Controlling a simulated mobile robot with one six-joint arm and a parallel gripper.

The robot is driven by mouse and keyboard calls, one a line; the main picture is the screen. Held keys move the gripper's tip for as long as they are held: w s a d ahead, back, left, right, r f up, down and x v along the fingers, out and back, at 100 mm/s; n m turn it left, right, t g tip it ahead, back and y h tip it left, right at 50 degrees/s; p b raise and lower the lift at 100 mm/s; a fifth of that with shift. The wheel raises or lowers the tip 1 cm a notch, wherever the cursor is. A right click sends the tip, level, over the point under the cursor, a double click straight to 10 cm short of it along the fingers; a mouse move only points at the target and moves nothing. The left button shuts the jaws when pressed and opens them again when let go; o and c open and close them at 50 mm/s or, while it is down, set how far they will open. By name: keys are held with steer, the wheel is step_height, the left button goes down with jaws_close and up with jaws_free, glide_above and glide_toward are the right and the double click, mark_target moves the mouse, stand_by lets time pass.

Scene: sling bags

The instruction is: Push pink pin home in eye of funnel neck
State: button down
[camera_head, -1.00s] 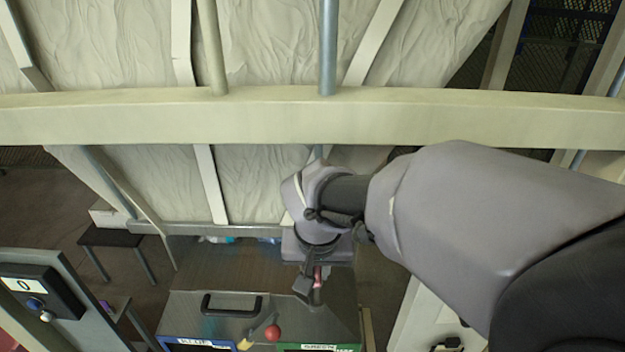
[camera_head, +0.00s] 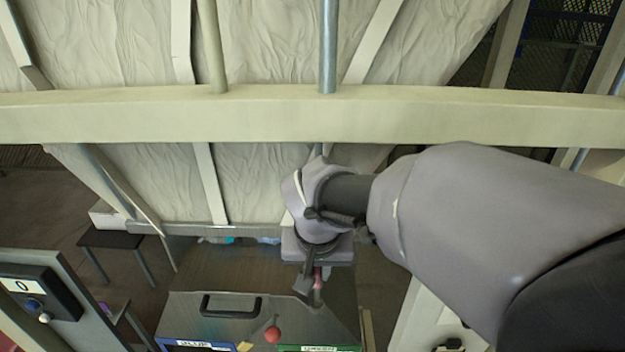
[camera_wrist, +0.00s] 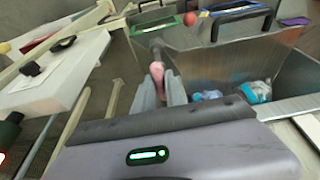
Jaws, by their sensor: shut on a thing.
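The pink pin (camera_wrist: 157,72) shows in the wrist view between the two grey fingers of my gripper (camera_wrist: 161,90), which is shut on it. A short grey metal part (camera_wrist: 156,50) lies just beyond the pin's far end; I cannot tell whether the pin touches it or sits in an eye. In the head view the pin (camera_head: 318,279) is a small pink patch beside the fingers of my gripper (camera_head: 310,288), low over the metal housing. I cannot make out the funnel neck or its eye for certain; my gripper and wrist may cover them.
A metal housing (camera_head: 225,275) has a black handle (camera_head: 231,305), a red ball knob (camera_head: 272,334), and blue (camera_head: 195,344) and green (camera_head: 312,348) labelled frames. A pale beam (camera_head: 300,118) crosses above, with pale wrinkled sheeting behind. A counter box (camera_head: 38,291) stands at left.

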mark_target(317, 290)
steer(key=shift+f+b, duration=3.1)
steer(key=c, duration=1.3)
jaws_free()
steer(key=p+v, duration=0.2)
steer(key=v, duration=1.5)
steer(key=shift+r, duration=0.25)
steer(key=shift+d+f, duration=0.1)
steer(key=s+d+f+m+b, duration=0.1)
steer(key=s+d+f+b, duration=0.2)
steer(key=f+b, duration=0.8)
steer(key=s+d+f+m+t+y+b, duration=0.1)
steer(key=s+f+b, duration=0.3)
steer(key=f+b, duration=0.7)
steer(key=s+d+f+m+t+y+b, duration=0.1)
steer(key=s+d+f+b, duration=0.3)
steer(key=f+b, duration=0.6)
step_height(317, 290, down, 9)
steer(key=shift+s+d+f+m+b, duration=0.1)
steer(key=shift+s+d+m+b, duration=0.2)
steer(key=shift+s+m+b, duration=0.15)
